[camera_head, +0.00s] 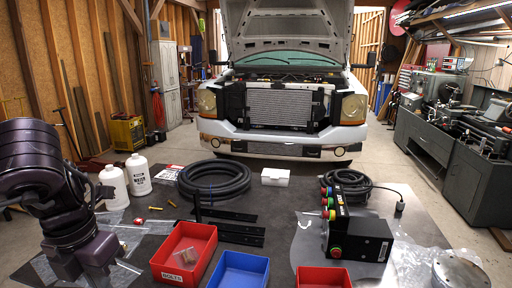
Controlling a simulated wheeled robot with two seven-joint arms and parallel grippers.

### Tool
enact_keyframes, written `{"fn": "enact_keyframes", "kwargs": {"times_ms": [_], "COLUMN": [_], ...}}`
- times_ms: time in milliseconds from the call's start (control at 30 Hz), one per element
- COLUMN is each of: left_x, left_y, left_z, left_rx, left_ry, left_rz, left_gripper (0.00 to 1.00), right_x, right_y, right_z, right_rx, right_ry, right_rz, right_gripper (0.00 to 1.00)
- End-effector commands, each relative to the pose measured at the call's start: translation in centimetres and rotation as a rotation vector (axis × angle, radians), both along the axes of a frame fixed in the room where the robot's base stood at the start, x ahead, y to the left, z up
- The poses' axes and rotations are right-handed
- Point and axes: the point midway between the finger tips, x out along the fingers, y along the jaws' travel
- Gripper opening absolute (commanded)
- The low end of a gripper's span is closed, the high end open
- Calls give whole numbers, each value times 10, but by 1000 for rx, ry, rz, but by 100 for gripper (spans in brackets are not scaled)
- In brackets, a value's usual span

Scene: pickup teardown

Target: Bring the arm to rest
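My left arm (68,205) comes in at the left edge as dark purple links. No gripper fingers show on the visible part, so what the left gripper holds, if anything, is hidden. My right arm and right gripper do not show.
A red bin (205,240), a blue bin (243,258) and another red bin (322,281) stand in front. White bottles (140,176) stand close to my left arm. A black button box (362,238) stands right; the white pickup (283,135) is behind, hood raised.

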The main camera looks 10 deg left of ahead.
Motion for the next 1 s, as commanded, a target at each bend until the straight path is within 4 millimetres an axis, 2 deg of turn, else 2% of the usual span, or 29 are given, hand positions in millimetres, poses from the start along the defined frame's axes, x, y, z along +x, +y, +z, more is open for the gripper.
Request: {"fn": "enact_keyframes", "kwargs": {"times_ms": [200,367,533,667,800,1000], "left_x": [15,31,51,67,76,70], "left_y": [-4,-12,-31,-49,-61,-63], "left_z": [-30,-57,-95,-121,-142,-170], "left_rx": [-94,-197,-375,-545,-708,-875], "left_ry": [-76,-159,-283,-386,-459,-475], "left_rz": [42,111,281,514,832,1394], "left_gripper": [0,0,0,0,0,0], "right_x": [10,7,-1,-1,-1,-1], "right_y": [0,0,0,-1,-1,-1], "right_z": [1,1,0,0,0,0], "right_rx": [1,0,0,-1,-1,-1], "right_ry": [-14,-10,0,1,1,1], "right_rz": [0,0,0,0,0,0], "right_gripper": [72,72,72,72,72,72]}}
